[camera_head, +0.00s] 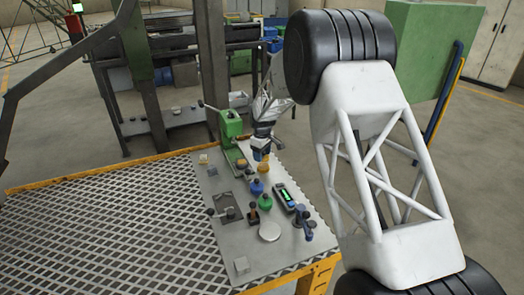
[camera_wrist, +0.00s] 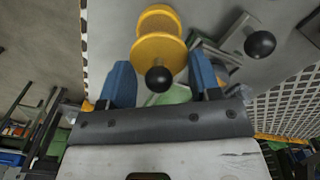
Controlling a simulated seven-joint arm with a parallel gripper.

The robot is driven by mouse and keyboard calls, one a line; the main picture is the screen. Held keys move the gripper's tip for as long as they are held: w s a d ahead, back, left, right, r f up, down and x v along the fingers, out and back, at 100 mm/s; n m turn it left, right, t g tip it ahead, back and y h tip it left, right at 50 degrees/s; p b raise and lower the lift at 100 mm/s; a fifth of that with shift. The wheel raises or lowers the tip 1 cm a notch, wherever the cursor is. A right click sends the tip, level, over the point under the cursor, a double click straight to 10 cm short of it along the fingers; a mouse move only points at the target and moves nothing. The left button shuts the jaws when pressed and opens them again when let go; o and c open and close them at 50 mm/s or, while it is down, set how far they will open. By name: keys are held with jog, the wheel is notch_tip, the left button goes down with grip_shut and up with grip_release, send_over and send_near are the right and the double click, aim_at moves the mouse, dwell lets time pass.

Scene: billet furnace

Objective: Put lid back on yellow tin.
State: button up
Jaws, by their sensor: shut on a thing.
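My gripper (camera_head: 261,154) is over the far part of the grey plate, above a small yellow shape, the yellow tin (camera_head: 263,168). In the wrist view my gripper (camera_wrist: 163,80) has its two blue fingers on either side of a yellow lid (camera_wrist: 150,49) with a black ball knob, and is shut on it. The knob points toward the wrist camera. A second yellow round part, which looks like the tin (camera_wrist: 158,20), shows just beyond the lid. Whether lid and tin touch I cannot tell. The tin's opening is hidden.
A blue tin (camera_head: 257,188) and a green tin (camera_head: 265,202) stand nearer on the plate (camera_head: 225,245). A handheld device (camera_head: 285,196), a blue-handled tool (camera_head: 303,219) and a pale disc (camera_head: 270,232) are close by. A green machine (camera_head: 231,125) stands left of my gripper.

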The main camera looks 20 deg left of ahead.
aim_at(262, 165)
jog(key=shift+f, duration=1.75)
jog(key=shift+f, duration=0.25)
dwell(1.2)
jog(key=o, duration=1)
jog(key=shift+o, duration=0.3)
jog(key=shift+r, duration=0.15)
jog(key=shift+c, duration=0.2)
jog(key=shift+o, duration=0.2)
jog(key=shift+r, duration=0.6)
jog(key=shift+o, duration=0.9)
jog(key=shift+r, duration=2.75)
